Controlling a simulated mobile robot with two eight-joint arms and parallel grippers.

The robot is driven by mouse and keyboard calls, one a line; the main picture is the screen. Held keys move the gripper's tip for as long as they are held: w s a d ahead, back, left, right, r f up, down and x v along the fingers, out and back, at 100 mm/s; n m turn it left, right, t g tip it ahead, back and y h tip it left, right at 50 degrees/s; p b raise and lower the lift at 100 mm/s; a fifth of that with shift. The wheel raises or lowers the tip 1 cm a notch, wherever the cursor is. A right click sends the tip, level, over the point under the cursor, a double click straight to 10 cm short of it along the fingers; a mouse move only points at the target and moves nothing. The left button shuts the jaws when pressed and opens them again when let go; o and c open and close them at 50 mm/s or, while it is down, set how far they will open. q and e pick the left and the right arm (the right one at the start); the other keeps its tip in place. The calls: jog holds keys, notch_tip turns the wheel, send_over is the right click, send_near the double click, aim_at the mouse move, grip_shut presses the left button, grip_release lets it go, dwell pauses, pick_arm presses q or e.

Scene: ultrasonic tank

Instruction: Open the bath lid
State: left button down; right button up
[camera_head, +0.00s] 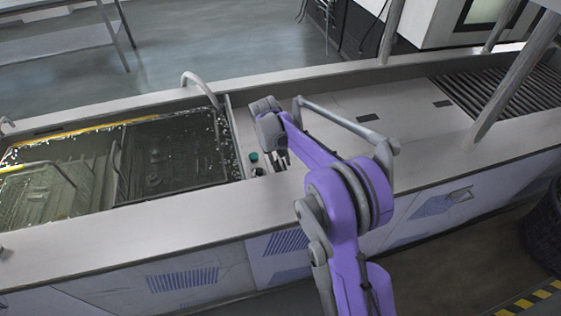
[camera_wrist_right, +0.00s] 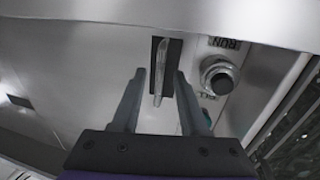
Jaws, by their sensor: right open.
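The bath (camera_head: 120,165) is at the left in the head view, with dark wet-looking surfaces and racks showing inside; I cannot make out its lid for certain. My right gripper (camera_head: 282,160) is over the narrow panel at the bath's right end, pointing down. In the right wrist view the gripper (camera_wrist_right: 160,76) is open, with one finger on each side of a thin metal lever (camera_wrist_right: 164,68) in a dark slot. The lever shows between the fingers, with gaps at both sides. The head view does not show the lever clearly. My left gripper is out of view.
A round dark knob (camera_wrist_right: 221,78) marked RUN sits close to the right finger. A green button (camera_head: 253,157) shows on the panel in the head view. A curved pipe (camera_head: 200,83) rises behind the bath. Grey posts (camera_head: 515,78) stand at the right.

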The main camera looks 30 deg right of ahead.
grip_shut()
dwell(1.4)
